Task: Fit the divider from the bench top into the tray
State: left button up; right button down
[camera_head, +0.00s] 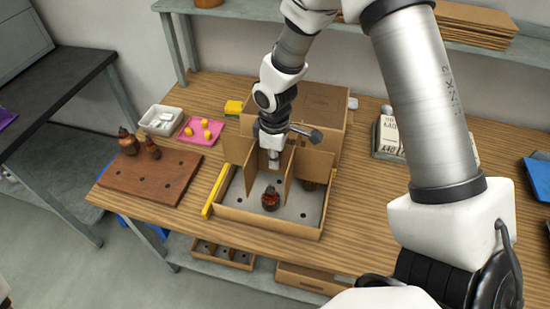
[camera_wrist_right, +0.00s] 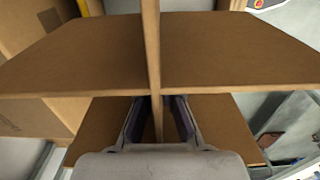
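The cardboard divider (camera_head: 287,176), crossed brown panels, stands upright within the grey-floored tray (camera_head: 267,226), its panels rising above the rim. Whether its lower edges rest on the floor is hard to tell. My right gripper (camera_head: 273,160) is over the divider's middle, pointing down. In the right wrist view, its two fingers (camera_wrist_right: 159,115) straddle one divider panel (camera_wrist_right: 152,50), with a visible gap on each side, so it looks open. A dark reddish armature (camera_head: 270,198) stands in the front compartment. Another (camera_head: 308,184) is partly hidden behind a panel. My left gripper is out of view.
A cardboard box (camera_head: 312,105) stands close behind the tray. A yellow bar (camera_head: 215,192) lies along its left side. A brown board (camera_head: 150,178) with armatures, a pink mat (camera_head: 200,131) and a white bin (camera_head: 160,120) are left. Bare wooden bench (camera_head: 365,220) lies right.

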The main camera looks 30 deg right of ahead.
aim_at(275, 172)
jog(key=shift+f+b, duration=1.95)
jog(key=shift+f, duration=0.25)
jog(key=shift+f, duration=0.25)
jog(key=shift+f+b, duration=0.65)
jog(key=shift+f, duration=0.6)
jog(key=c, duration=1.2)
grip_release()
jog(key=shift+c, duration=0.2)
notch_tip(275, 172, up, 12)
